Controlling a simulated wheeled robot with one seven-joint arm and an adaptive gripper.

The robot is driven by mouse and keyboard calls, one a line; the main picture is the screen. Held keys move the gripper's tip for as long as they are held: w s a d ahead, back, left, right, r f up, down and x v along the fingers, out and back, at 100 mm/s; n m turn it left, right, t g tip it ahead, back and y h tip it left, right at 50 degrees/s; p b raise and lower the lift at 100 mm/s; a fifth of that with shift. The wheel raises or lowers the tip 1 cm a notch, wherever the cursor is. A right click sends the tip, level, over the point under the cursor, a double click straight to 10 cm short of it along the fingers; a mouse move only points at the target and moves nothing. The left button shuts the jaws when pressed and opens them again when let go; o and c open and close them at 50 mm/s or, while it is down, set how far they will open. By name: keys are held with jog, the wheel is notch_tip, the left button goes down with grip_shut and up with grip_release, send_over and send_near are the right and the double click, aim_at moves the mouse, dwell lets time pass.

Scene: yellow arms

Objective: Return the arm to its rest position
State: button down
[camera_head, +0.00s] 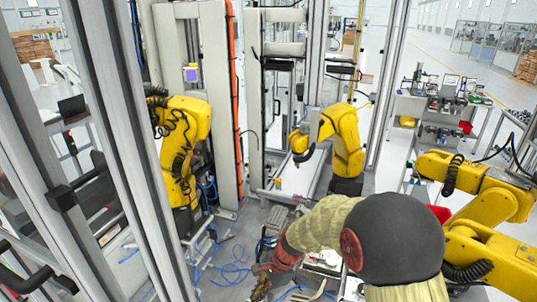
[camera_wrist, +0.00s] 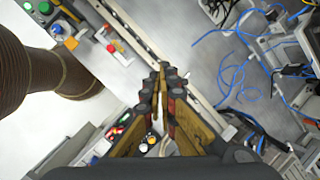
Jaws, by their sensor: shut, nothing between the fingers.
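My arm (camera_head: 322,222) reaches from the lower right of the head view, with a cream link, a large black rounded joint and a red-brown wrist. My gripper (camera_head: 261,284) is small at the bottom centre of that view, pointing down toward the floor and cables. In the wrist view my gripper (camera_wrist: 162,75) is shut, its yellow-brown fingers meeting at the dark tips with nothing between them. It is over a pale rail beside the floor. Part of the arm's base is hidden below the frame.
Yellow robot arms stand at left (camera_head: 187,120), centre (camera_head: 347,140) and right (camera_head: 485,190). Grey frame posts (camera_head: 88,110) crowd the left. Blue cables (camera_head: 232,268) lie on the floor near my gripper.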

jog(key=s+d+n+t+h+b, duration=0.4)
jog(key=s+d+n+b, duration=0.8)
jog(key=s+d+b, duration=1)
jog(key=s+t+b, duration=0.1)
jog(key=t+b, duration=0.1)
jog(key=b, duration=0.2)
jog(key=shift+s+r+h, duration=0.15)
jog(key=shift+h, duration=0.15)
